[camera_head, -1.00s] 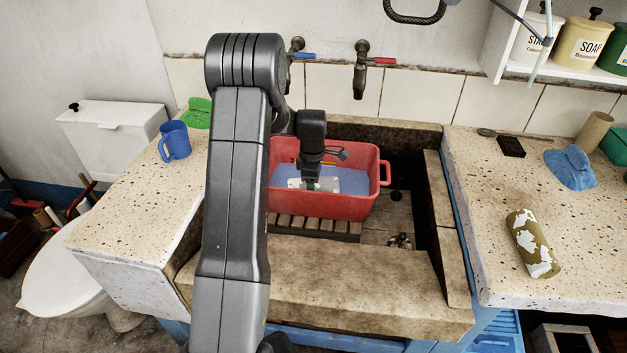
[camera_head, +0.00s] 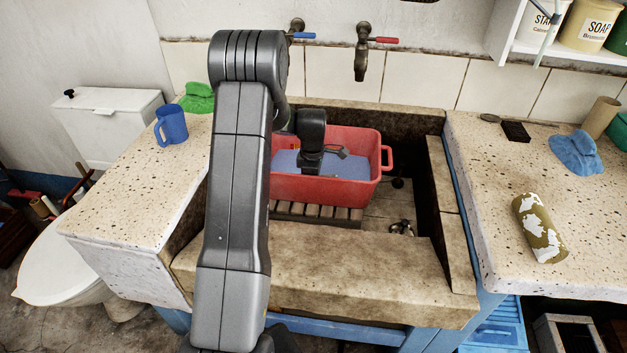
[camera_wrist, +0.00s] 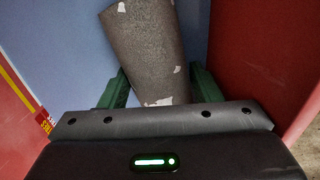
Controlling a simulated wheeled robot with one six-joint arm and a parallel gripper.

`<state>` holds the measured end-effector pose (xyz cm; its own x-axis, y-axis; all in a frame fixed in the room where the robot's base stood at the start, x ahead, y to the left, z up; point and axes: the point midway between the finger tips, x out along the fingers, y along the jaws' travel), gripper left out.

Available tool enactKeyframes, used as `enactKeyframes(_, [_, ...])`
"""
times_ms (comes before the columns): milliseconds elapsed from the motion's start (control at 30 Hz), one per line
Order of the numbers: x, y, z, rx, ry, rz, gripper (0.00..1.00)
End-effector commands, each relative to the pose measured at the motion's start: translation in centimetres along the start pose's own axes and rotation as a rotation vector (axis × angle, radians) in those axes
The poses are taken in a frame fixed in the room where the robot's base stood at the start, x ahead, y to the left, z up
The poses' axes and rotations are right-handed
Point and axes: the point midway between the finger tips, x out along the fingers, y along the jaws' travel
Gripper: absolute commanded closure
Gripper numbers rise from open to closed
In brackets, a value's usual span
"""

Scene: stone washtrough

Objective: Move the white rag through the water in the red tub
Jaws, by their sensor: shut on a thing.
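The red tub (camera_head: 330,188) stands in the stone trough with blue water (camera_head: 348,168) in it. My gripper (camera_wrist: 160,76) is down inside the tub; in the head view its wrist shows above the water and its fingertips are hidden. In the wrist view, its green fingers are shut on the rag (camera_wrist: 150,45), which looks dark grey with a few pale patches there. The rag stretches away from the fingers against the blue water, close to the tub's right wall. How deep it lies in the water I cannot tell.
The tub stands on a wooden slatted rack (camera_head: 310,212). Two taps (camera_head: 361,60) are on the wall behind. A blue mug (camera_head: 172,124) and a green cloth (camera_head: 197,97) are on the left counter. A patchy olive roll (camera_head: 539,228) and a blue cloth (camera_head: 576,153) are on the right counter.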

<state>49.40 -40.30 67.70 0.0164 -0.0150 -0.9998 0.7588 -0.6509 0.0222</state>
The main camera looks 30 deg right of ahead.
Motion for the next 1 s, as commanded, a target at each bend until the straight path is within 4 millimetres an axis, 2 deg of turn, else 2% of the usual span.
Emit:
enactKeyframes(267, [0.3, -0.4, -0.3, 0.001, 0.001, -0.011, 0.84])
enactKeyframes(500, [0.3, -0.3, -2.8, -0.001, 0.001, -0.01, 0.84])
enactKeyframes(600, [0.3, -0.3, -3.1, 0.001, 0.001, -0.009, 0.84])
enactKeyframes(833, [0.3, -0.3, -2.9, 0.002, 0.001, -0.008, 0.84])
enactKeyframes(1000, [0.2, -0.2, -0.8, 0.005, 0.0, -0.007, 0.84])
